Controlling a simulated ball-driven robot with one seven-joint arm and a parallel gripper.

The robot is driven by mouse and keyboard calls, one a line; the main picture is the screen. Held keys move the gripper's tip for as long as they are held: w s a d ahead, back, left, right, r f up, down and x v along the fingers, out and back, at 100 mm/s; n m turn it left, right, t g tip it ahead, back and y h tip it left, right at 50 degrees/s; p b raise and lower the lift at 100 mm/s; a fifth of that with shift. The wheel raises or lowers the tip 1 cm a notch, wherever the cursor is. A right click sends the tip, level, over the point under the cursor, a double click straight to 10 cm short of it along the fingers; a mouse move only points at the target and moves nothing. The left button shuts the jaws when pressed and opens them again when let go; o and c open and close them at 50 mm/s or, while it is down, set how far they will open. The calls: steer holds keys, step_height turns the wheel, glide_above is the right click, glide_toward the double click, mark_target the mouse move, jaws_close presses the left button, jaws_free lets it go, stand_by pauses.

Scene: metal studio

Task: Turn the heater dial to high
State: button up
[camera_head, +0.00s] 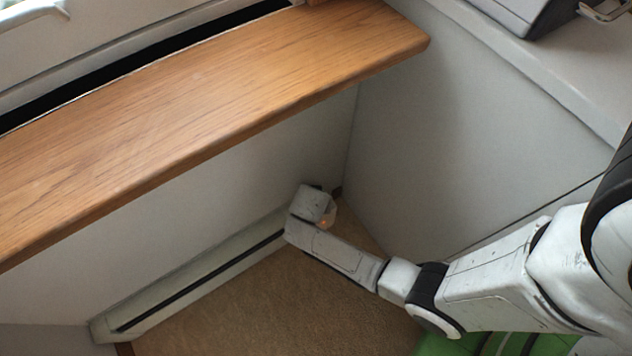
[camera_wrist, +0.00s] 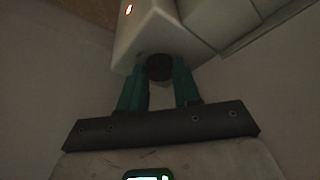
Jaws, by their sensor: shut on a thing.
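The heater (camera_head: 190,280) is a long, low white baseboard unit with a dark slot, along the foot of the wall under the wooden ledge. Its white end (camera_wrist: 150,35) fills the top of the wrist view and carries a small lit red-orange light (camera_wrist: 128,9). The heater dial (camera_wrist: 159,67) is a dark round knob on that end. My gripper (camera_wrist: 161,73) has its two teal fingers on either side of the dial, shut on it. The dial's marking is too dark to read. In the head view my arm reaches into the corner, and the fingers and dial cannot be made out.
A wooden ledge (camera_head: 200,120) overhangs the heater from the upper left. A grey side wall (camera_head: 450,130) stands to the right of the corner, topped by a light counter (camera_head: 560,70). Brown carpet (camera_head: 260,310) lies clear in front of the heater.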

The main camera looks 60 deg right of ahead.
steer(key=o, duration=1.1)
steer(key=shift+c, duration=0.2)
steer(key=shift+r, duration=0.1)
steer(key=p+v, duration=0.5)
steer(key=v, duration=0.5)
steer(key=shift+r, duration=0.3)
steer(key=shift+a, duration=0.1)
